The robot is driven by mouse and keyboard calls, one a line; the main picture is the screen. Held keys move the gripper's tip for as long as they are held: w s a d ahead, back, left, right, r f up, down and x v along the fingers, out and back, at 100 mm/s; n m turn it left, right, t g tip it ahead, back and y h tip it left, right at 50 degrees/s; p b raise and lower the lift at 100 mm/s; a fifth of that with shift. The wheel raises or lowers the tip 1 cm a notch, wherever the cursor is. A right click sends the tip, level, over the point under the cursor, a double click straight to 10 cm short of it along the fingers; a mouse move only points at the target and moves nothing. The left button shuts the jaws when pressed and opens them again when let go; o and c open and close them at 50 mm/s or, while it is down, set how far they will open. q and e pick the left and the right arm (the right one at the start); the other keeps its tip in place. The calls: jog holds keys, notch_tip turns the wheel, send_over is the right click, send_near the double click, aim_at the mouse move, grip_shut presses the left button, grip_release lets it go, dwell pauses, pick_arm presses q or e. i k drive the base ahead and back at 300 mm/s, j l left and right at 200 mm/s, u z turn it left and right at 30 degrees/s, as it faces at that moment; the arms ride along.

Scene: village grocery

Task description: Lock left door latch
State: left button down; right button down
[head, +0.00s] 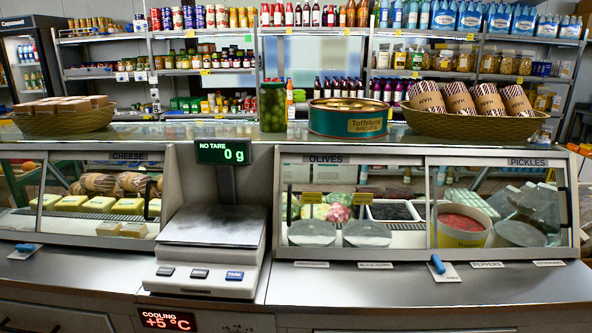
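The left display case, marked CHEESE, has glass sliding doors (95,200) with dark handles. A small blue lever on a pale plate (25,248) lies on the counter ledge in front of it at the far left, and looks like a latch. A similar blue lever (438,264) on a white plate is in front of the right case, marked OLIVES and PICKLES; it points more up the picture, while the left one lies nearly sideways. I cannot tell whether either is locked. Neither of my grippers is in view.
A scale (212,240) reading 0 g stands between the cases. A jar (272,107), a biscuit tin (348,118) and baskets (475,124) stand on the glass top. The steel ledge (380,285) in front is mostly clear. Stocked shelves stand behind.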

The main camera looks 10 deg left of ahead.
aim_at(21, 248)
jog(key=u, duration=0.65)
jog(key=i+j+u, duration=0.15)
jog(key=j+u, duration=0.2)
jog(key=i+j+u, duration=0.2)
jog(key=u, duration=0.2)
jog(key=i+j+u, duration=0.2)
jog(key=u, duration=0.15)
jog(key=i+j, duration=0.2)
jog(key=j, duration=0.2)
jog(key=i+j, duration=0.2)
jog(key=j, duration=0.2)
jog(key=i+j, duration=0.15)
jog(key=j, duration=0.2)
jog(key=i+j+u, duration=0.1)
jog(key=j, duration=0.3)
jog(key=i+j, duration=0.5)
jog(key=j, duration=0.25)
